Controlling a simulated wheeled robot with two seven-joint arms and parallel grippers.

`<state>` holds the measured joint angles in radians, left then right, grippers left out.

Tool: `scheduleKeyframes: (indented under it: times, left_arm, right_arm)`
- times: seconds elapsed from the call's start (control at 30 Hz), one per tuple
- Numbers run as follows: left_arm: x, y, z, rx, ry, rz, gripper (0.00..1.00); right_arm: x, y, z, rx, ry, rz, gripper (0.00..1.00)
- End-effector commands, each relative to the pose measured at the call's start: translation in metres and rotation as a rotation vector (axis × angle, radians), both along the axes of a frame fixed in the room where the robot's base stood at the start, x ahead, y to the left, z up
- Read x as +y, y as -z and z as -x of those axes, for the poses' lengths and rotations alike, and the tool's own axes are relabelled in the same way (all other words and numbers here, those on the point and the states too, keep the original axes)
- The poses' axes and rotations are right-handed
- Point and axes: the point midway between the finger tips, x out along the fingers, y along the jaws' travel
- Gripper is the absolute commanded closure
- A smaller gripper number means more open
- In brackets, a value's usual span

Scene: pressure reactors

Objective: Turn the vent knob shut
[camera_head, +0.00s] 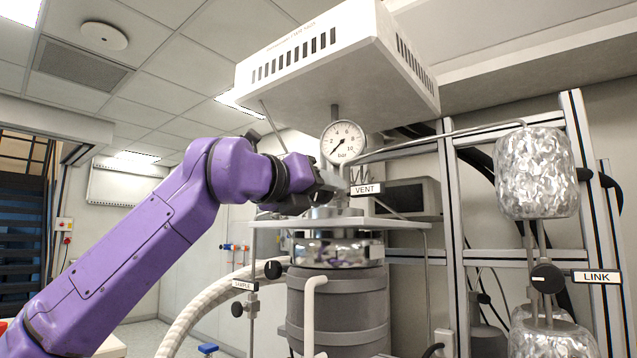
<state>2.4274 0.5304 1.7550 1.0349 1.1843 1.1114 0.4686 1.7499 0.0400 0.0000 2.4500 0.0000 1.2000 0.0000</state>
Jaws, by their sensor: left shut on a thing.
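The VENT label (365,189) sits just right of my left gripper (328,183), on top of the reactor. My left arm is purple and comes in from the left. The gripper is shut at the place beside the label, on what appears to be the vent knob; the knob itself is hidden behind the fingers. A round pressure gauge (343,142) marked in bar stands right above the gripper, its needle toward the lower left. The reactor vessel (337,305) is dark grey with a shiny metal collar. My right gripper is not in view.
A white slotted hood (335,60) hangs above the gauge. A thin pipe runs right to a foil-wrapped vessel (537,172).

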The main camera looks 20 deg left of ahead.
Motion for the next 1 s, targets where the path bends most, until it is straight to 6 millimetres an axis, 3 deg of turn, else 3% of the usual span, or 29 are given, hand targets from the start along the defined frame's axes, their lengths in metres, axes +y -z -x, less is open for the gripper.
scheduleKeyframes:
  times: [1.0]
  left_arm:
    - [0.001,-0.006,0.001,-0.326,-0.005,-0.886,0.84]
  right_arm:
    - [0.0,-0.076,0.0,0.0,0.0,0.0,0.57]
